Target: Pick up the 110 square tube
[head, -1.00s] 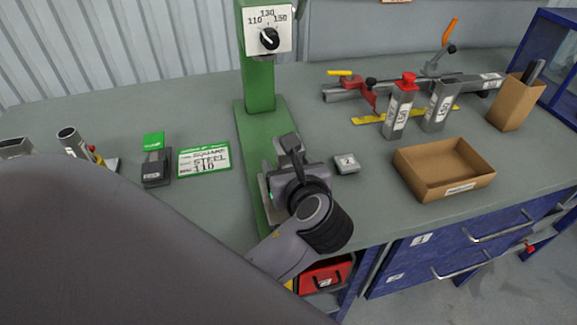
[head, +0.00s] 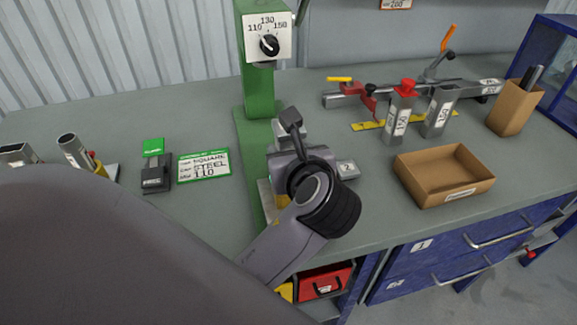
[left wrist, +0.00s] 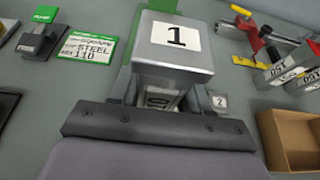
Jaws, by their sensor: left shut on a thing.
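My left gripper (head: 287,152) is over the green press base (head: 252,150) in the head view. In the left wrist view its fingers (left wrist: 166,94) are shut on an upright grey square tube (left wrist: 160,99), with a sideways label only partly readable, ending in 0. A grey square cap marked 1 (left wrist: 176,42) sits over the tube's top and hides much of it. In the head view the gripper covers most of the tube. A card (head: 205,164) reading SQUARE STEEL 110 lies to the left. My right gripper is not in view.
A small cap marked 2 (head: 348,169) lies right of the gripper. A stapler-like block (head: 155,172) and a round tube (head: 72,150) are on the left.

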